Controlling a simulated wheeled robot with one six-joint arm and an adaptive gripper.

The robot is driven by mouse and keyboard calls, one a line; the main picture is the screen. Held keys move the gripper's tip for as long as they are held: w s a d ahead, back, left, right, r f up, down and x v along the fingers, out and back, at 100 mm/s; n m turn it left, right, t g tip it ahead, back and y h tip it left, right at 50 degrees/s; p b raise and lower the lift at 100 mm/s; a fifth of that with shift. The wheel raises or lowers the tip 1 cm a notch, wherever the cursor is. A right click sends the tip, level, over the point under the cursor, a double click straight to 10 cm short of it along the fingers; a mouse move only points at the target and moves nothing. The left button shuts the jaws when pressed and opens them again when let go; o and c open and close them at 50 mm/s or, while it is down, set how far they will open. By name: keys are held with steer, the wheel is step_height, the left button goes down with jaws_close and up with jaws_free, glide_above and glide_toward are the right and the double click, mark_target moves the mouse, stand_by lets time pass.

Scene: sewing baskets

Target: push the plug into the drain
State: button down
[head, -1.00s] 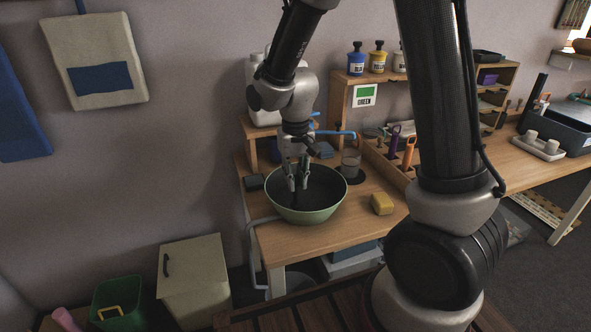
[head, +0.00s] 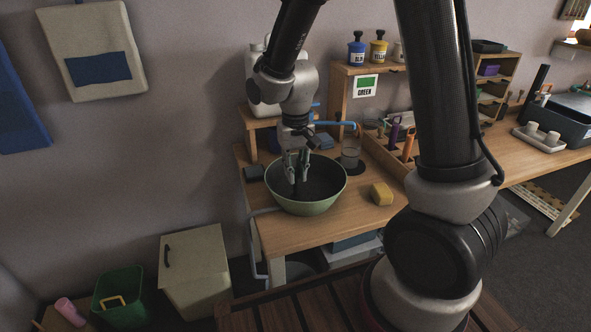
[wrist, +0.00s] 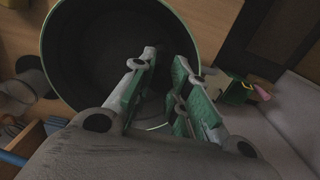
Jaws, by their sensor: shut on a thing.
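A round green basin (head: 306,206) with a dark inside stands on the wooden table. It also shows in the wrist view (wrist: 49,55), where its dark interior fills the upper middle. My gripper (head: 297,178) points down into the basin, fingers below the rim level. In the wrist view my gripper (wrist: 163,80) has its green-padded fingers a little apart, shut on a small dark thing, which I take for the plug (head: 297,190). Most of the plug is hidden by the fingers. The drain is not clearly visible at the dark basin bottom.
A yellow sponge (head: 381,194) lies right of the basin, and a glass (head: 350,155) stands behind it. A tool rack (head: 385,157) is behind right.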

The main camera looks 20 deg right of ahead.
steer(key=shift+f, duration=1)
steer(key=c, duration=1.3)
jaws_free()
step_height(320, 180, up, 12)
